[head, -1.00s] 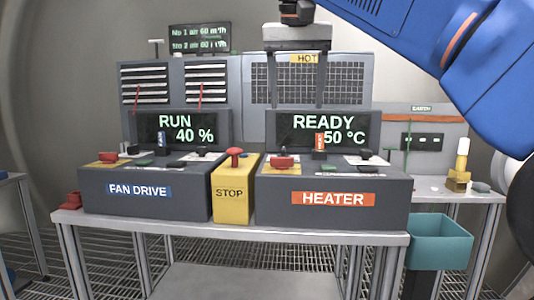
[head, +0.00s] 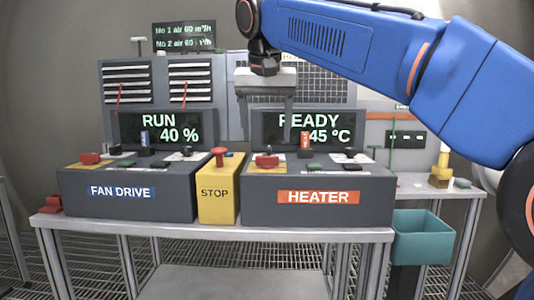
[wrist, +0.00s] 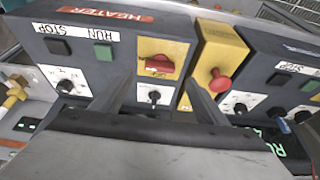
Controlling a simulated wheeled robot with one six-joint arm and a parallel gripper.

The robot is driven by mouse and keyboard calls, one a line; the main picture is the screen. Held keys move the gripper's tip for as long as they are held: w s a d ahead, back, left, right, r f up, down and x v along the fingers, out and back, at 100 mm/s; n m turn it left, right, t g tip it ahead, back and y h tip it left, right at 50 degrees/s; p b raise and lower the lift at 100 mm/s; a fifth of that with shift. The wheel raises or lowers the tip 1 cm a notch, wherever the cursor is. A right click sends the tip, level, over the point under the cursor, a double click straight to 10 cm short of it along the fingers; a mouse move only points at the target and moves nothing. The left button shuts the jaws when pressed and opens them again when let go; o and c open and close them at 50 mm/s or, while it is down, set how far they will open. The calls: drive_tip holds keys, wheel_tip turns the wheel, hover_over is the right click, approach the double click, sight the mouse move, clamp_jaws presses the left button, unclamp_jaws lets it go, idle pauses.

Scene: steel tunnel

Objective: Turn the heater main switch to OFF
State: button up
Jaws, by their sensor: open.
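The heater console (head: 222,195) is a dark box with an orange HEATER label (head: 318,197). Its main switch is a red handle (head: 267,160) on a yellow plate at the left of its top. The red handle (wrist: 160,66) also shows in the wrist view, lying crosswise on the plate; its lettering is too small to read surely. My gripper (head: 266,136) is open and empty, pointing down above the switch area. In the wrist view my gripper's fingers (wrist: 158,82) stand apart on either side of the switch column, short of the handle.
A yellow STOP box (head: 218,200) with a red mushroom button (head: 220,155) stands directly left of the heater console. The fan drive console (head: 125,195) is further left. The heater screen (head: 300,130) behind reads READY, 45 °C. A teal bin (head: 422,240) stands at the right.

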sight(267, 161)
drive_tip(key=x, duration=0.6)
drive_tip(key=shift+w+f, duration=0.1)
drive_tip(key=shift+f, duration=0.25)
drive_tip(key=c, duration=1.1)
